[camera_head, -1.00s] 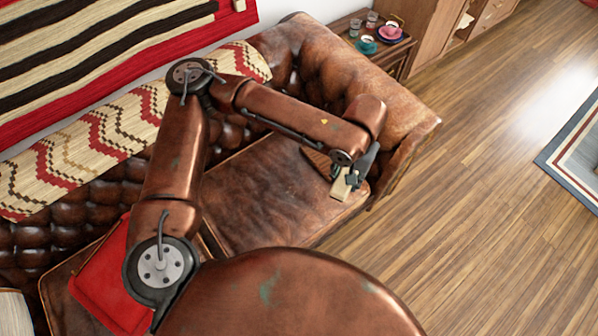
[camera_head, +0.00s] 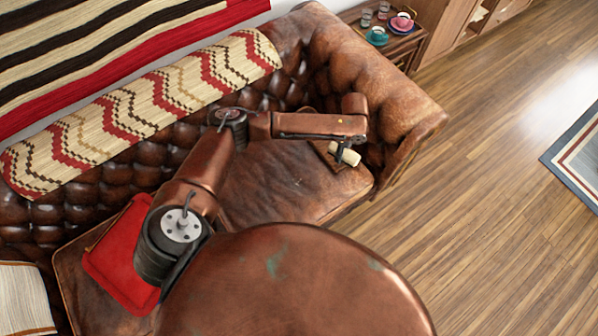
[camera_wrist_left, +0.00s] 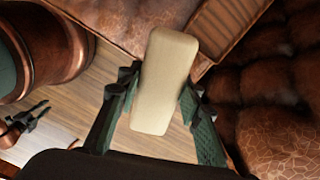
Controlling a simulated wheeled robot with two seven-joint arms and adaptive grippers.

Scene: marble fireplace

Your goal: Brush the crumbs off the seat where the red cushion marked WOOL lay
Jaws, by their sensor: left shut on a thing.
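My left gripper (camera_head: 343,147) is over the right end of the brown leather sofa seat (camera_head: 280,185). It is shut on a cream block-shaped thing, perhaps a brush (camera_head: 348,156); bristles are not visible. In the left wrist view the cream block (camera_wrist_left: 165,80) sits between the fingers. A red cushion (camera_head: 122,262) lies at the left, partly hidden by my arm; no WOOL marking is readable. I cannot make out crumbs. A dark pronged shape, apparently my right gripper (camera_wrist_left: 30,115), is small at the left of the wrist view.
A ribbed brown wooden thing (camera_wrist_left: 232,22) lies on the seat near the sofa's right arm (camera_head: 395,110). A patterned throw (camera_head: 150,110) covers the backrest. A side table with cups (camera_head: 376,36) stands beyond the arm.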

